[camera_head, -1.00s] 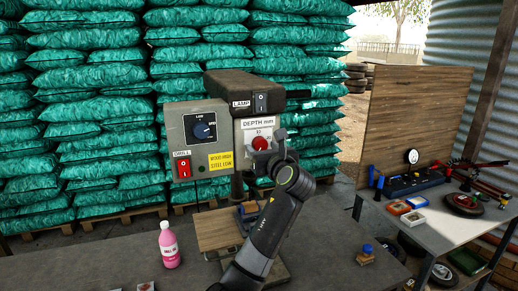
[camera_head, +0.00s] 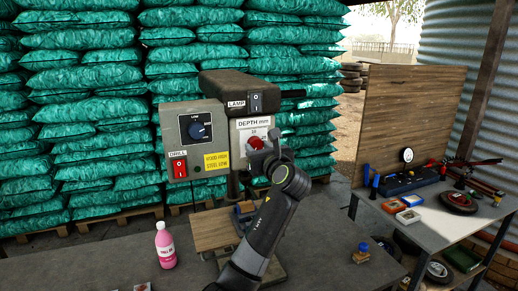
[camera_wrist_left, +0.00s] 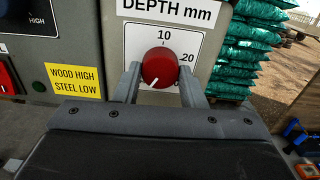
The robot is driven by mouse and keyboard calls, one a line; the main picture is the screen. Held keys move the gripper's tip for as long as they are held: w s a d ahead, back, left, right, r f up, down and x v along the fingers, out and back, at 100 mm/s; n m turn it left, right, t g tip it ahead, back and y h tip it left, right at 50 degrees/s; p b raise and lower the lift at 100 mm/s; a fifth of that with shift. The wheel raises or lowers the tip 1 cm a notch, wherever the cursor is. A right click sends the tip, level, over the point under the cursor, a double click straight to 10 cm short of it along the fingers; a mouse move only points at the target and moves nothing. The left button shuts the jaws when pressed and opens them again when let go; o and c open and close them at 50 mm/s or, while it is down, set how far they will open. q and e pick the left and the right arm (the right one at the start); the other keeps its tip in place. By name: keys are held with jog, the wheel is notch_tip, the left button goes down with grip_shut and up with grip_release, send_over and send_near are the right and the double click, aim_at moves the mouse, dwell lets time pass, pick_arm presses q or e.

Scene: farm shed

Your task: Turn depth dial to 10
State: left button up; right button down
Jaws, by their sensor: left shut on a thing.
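The red depth dial (camera_head: 256,143) is on the white "DEPTH mm" panel (camera_head: 247,129) at the front of the grey drill press. The 20 mark is at the right; lower marks are partly hidden by a finger. My left gripper (camera_wrist_left: 160,84) is shut on the dial, one finger at each side. It also shows in the head view (camera_head: 262,149). My right gripper is not in view.
A blue speed knob (camera_head: 197,130), a red drill switch (camera_head: 179,168) and a lamp switch (camera_head: 256,102) are close by on the press. A pink bottle (camera_head: 165,245) stands on the bench at left. A side table (camera_head: 424,222) with trays and tools is at right.

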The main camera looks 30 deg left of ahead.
pick_arm(q)
jog(key=n, duration=0.2)
jog(key=shift+n+p, duration=0.3)
jog(key=shift+p, duration=0.1)
jog(key=shift+n, duration=0.9)
jog(key=n, duration=0.4)
jog(key=shift+w+n, duration=0.1)
jog(key=shift+n, duration=0.2)
jog(key=n+b, duration=0.2)
jog(key=n, duration=0.3)
jog(key=n+b, duration=0.2)
jog(key=n, duration=0.3)
jog(key=shift+n+b, duration=0.3)
jog(key=shift+n, duration=0.1)
jog(key=n+b, duration=0.3)
jog(key=n, duration=0.2)
jog(key=shift+r+n, duration=0.1)
jog(key=shift+n, duration=0.2)
jog(key=n+b, duration=0.4)
jog(key=n, duration=0.1)
jog(key=n+b, duration=0.4)
jog(key=n, duration=0.2)
jog(key=shift+r+n, duration=0.1)
jog(key=shift+n, duration=0.3)
jog(key=n+b, duration=0.2)
jog(key=n, duration=0.1)
jog(key=shift+n, duration=0.3)
jog(key=shift+r+n, duration=0.1)
jog(key=shift+n, duration=0.2)
jog(key=shift+b, duration=0.3)
